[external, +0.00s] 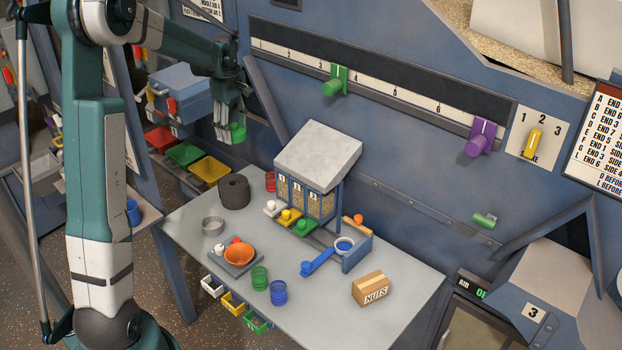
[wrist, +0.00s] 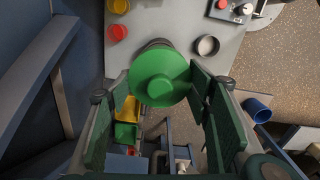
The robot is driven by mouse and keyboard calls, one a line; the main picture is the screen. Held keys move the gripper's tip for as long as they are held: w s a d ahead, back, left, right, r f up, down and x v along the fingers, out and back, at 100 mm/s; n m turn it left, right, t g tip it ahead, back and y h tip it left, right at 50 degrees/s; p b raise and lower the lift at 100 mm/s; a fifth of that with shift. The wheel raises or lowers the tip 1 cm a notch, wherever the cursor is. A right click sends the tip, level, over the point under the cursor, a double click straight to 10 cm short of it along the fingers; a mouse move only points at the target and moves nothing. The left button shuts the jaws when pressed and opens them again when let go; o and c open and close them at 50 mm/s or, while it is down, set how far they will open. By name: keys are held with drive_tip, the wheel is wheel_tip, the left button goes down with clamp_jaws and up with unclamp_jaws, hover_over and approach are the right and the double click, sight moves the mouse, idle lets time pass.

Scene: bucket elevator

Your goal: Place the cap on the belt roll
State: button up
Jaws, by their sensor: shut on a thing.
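My gripper (external: 229,122) is at the upper left of the external view, in the air above and behind the table. It is shut on a round green cap (external: 238,132). In the wrist view the cap (wrist: 160,75) is a flat green disc between the two green finger pads. The belt roll (external: 234,191) is a dark upright cylinder at the table's back left corner. The cap is higher than the roll and clearly apart from it in the external view. In the wrist view the cap covers most of the roll; only a dark edge (wrist: 157,43) shows beyond it.
A grey ring-shaped dish (external: 213,226) and a tray with an orange bowl (external: 239,254) stand in front of the roll. A red cup (external: 270,181) and the grey-roofed dispenser (external: 318,157) stand to its right. Red, green and yellow bins (external: 210,170) hang behind it.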

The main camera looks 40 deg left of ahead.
drive_tip(key=a, duration=0.4)
hover_over(232, 182)
wheel_tip(232, 182, down, 11)
drive_tip(key=shift+s+d+f, duration=0.1)
drive_tip(key=shift+f, duration=0.2)
drive_tip(key=shift+f, duration=0.1)
drive_tip(key=shift+f, duration=3)
drive_tip(key=shift+f+p, duration=0.3)
drive_tip(key=shift+f, duration=1.55)
drive_tip(key=shift+f, duration=0.15)
